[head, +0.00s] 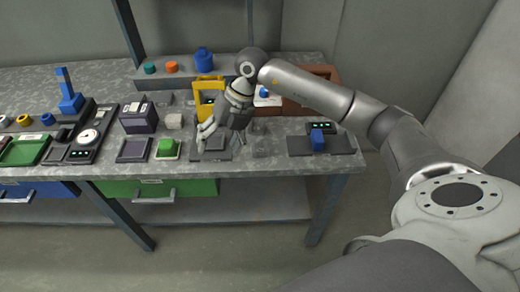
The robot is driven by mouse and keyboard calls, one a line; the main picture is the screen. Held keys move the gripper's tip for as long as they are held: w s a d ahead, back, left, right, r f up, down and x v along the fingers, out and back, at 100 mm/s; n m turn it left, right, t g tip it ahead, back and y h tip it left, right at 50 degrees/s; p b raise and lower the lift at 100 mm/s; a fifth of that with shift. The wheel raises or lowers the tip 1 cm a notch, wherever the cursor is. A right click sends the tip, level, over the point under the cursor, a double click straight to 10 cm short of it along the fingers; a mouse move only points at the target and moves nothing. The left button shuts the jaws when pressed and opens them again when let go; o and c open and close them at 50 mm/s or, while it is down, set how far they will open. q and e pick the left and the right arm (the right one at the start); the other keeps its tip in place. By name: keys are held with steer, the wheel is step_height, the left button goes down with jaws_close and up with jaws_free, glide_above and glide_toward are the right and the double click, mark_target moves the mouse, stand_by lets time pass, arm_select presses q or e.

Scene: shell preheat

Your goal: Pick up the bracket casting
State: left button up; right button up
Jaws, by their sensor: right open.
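I cannot tell for sure which thing is the bracket casting. A dark flat plate (211,156) lies on the bench under my right gripper, and whatever lies between the fingers is hard to make out. My right gripper (221,140) points down, open, low over the bench and in front of a yellow frame (209,86). The height gap between fingertips and plate is unclear. A blue upright angled piece (70,100) stands on a dark fixture at the left. My left gripper is not in view.
A round gauge (89,138) is farther left. A raised shelf (185,72) holds coloured parts behind.

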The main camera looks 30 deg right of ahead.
steer(key=d+r+m+g+h, duration=0.15)
steer(key=d+h, duration=0.35)
steer(key=d, duration=0.8)
glide_above(260, 150)
steer(key=shift+m+t, duration=0.25)
steer(key=shift+m, duration=0.2)
steer(key=f, duration=0.5)
steer(key=shift+s+d+p, duration=0.1)
steer(key=shift+s+p, duration=0.15)
steer(key=shift+p, duration=0.15)
steer(key=shift+w+f+p, duration=0.15)
steer(key=shift+f+p, duration=0.2)
steer(key=shift+f, duration=1)
steer(key=shift+w+f+p, duration=0.1)
steer(key=shift+f+p, duration=0.25)
steer(key=shift+f, duration=1)
steer(key=c, duration=1.1)
steer(key=shift+c, duration=0.3)
steer(key=shift+r, duration=0.15)
